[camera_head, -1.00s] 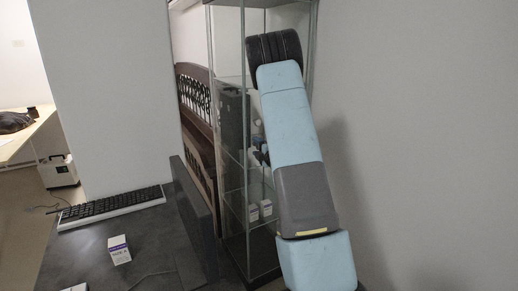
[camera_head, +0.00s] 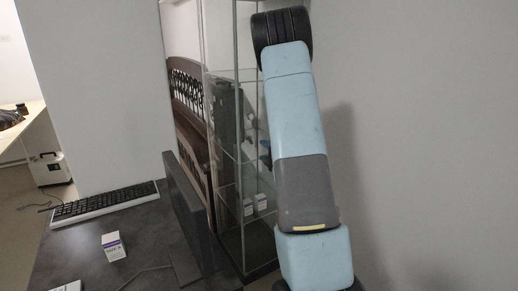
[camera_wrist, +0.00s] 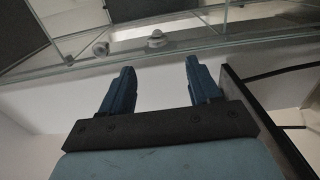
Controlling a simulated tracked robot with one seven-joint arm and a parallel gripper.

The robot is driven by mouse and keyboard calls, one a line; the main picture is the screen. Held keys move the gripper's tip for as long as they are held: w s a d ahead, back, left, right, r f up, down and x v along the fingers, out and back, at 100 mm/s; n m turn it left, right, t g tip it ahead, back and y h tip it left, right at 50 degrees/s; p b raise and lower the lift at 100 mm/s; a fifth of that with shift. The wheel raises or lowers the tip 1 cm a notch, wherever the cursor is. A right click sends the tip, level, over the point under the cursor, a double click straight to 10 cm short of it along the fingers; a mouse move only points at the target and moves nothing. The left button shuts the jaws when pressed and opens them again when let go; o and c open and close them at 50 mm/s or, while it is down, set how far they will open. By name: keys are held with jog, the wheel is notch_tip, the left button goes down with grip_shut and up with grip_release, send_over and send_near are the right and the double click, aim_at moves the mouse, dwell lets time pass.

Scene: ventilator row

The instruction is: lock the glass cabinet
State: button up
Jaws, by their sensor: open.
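The glass cabinet (camera_head: 238,130) stands upright in the middle of the head view, with metal corner posts, glass shelves and a dark base. My arm covers much of its right side, so its front and any lock are not clearly seen there. In the wrist view, my gripper (camera_wrist: 160,68) is open and empty, its two blue fingers apart. Beyond the fingertips a glass edge (camera_wrist: 50,71) runs across, with a small round metal fitting (camera_wrist: 156,39) and another like it to its left. I cannot tell whether either is the lock. The fingers look apart from them.
A dark desk (camera_head: 150,235) at lower left holds a keyboard (camera_head: 105,203), a small white box (camera_head: 113,246) and a dark upright panel (camera_head: 188,215) close to the cabinet. Small boxes (camera_head: 261,202) stand inside the cabinet. A plain wall (camera_head: 430,130) fills the right.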

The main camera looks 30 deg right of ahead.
jog(key=shift+s, duration=1.15)
jog(key=s+a+r+m+g+h, duration=0.2)
jog(key=s+a+r+m+g, duration=0.1)
jog(key=s+a+r+m, duration=0.25)
jog(key=s+a+r+m+g+h, duration=0.1)
jog(key=s+a+r+m+g, duration=0.2)
jog(key=r+m, duration=0.45)
jog(key=s+a+r+m+g+y, duration=0.1)
jog(key=s+a+r+m+g, duration=0.1)
jog(key=s+a, duration=0.5)
jog(key=s+a+r+m+g+y, duration=0.1)
jog(key=s+a+r+m+g, duration=0.2)
jog(key=s+a, duration=0.5)
jog(key=s+g, duration=0.1)
jog(key=s, duration=0.7)
jog(key=shift+s+r+m, duration=0.2)
jog(key=shift+s+m, duration=0.1)
jog(key=shift+s, duration=0.1)
jog(key=shift+a, duration=0.1)
